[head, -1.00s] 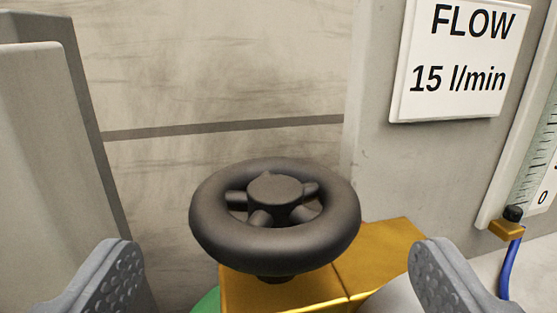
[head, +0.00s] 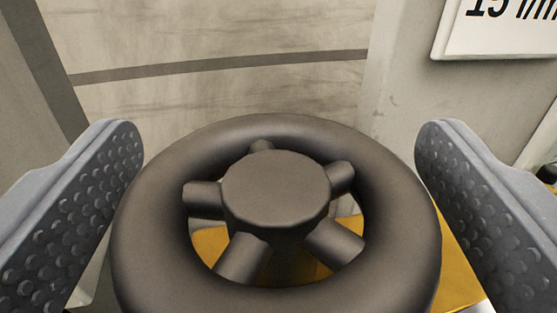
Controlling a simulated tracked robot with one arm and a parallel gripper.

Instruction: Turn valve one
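The valve's dark grey handwheel (head: 276,193) fills the lower middle of the head view. It is a thick ring with several spokes and a round hub. The yellow valve body (head: 455,260) shows below and behind it. My gripper (head: 278,150) is open, with one studded grey finger on each side of the wheel. The left finger is close to the rim's left side and the right finger close to its right side. I cannot tell whether either finger touches the rim. The lower edge of the wheel is cut off by the frame.
A beige wall (head: 220,100) with a dark horizontal stripe stands behind the wheel. A grey panel (head: 405,90) at the right carries a white sign (head: 500,35), partly cut off. A darker upright (head: 25,70) stands at the left.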

